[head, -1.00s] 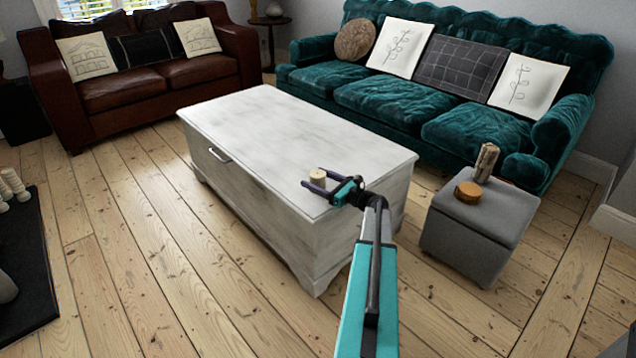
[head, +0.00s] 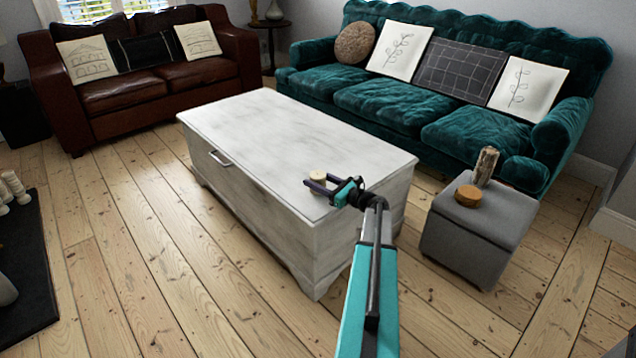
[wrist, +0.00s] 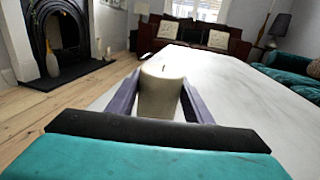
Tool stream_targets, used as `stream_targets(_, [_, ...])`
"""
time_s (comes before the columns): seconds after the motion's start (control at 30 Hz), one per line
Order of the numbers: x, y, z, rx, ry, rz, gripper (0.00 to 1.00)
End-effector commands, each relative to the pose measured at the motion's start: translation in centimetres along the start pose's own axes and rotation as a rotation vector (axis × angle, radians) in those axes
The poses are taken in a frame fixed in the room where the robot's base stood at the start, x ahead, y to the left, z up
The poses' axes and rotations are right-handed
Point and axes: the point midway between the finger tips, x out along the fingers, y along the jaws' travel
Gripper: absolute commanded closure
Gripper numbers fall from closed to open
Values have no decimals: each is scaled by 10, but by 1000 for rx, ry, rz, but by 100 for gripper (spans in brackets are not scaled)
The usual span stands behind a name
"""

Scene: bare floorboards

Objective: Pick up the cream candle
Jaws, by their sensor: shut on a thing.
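The cream candle (wrist: 160,92) stands upright between the two fingers of my gripper in the wrist view, with a dark wick on top. My gripper (head: 318,183) is shut on it, one finger on each side. In the head view the candle (head: 318,176) shows as a small pale cylinder at the near right part of the white chest (head: 285,135), its lower part hidden by my gripper. I cannot tell whether its base touches the chest top.
The rest of the chest top is clear. A grey ottoman (head: 465,246) to the right bears a round wooden box (head: 468,195) and a driftwood-like piece (head: 485,166). A teal sofa (head: 400,95) and a brown sofa (head: 155,88) stand behind. Floorboards in front are free.

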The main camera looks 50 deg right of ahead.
Motion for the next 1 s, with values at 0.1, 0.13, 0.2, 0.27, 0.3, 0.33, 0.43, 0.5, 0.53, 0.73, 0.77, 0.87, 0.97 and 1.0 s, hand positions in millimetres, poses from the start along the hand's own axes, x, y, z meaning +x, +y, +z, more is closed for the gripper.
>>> stream_targets(0.1, [0,0,18,-1,-1,0,81])
stream_targets(0.13, [0,1,23,-2,-1,0,81])
stream_targets(0.2, [-7,1,28,0,-1,-2,81])
stream_targets(0.27, [-19,3,28,1,-1,-3,81])
stream_targets(0.3, [-28,3,29,1,-1,-4,81])
stream_targets(0.33, [-34,4,30,1,-1,-3,81])
stream_targets(0.43, [-56,6,32,1,-1,-3,81])
stream_targets(0.5, [-72,8,33,1,0,-4,81])
stream_targets(0.53, [-78,8,34,1,0,-3,81])
stream_targets(0.73, [-119,12,37,1,-1,-3,81])
stream_targets(0.77, [-124,13,37,1,-1,-2,81])
stream_targets(0.87, [-138,14,38,0,-1,-2,81])
stream_targets(0.97, [-149,14,39,-1,-1,-1,81])
stream_targets(1.0, [-152,15,39,-1,-1,-1,81])
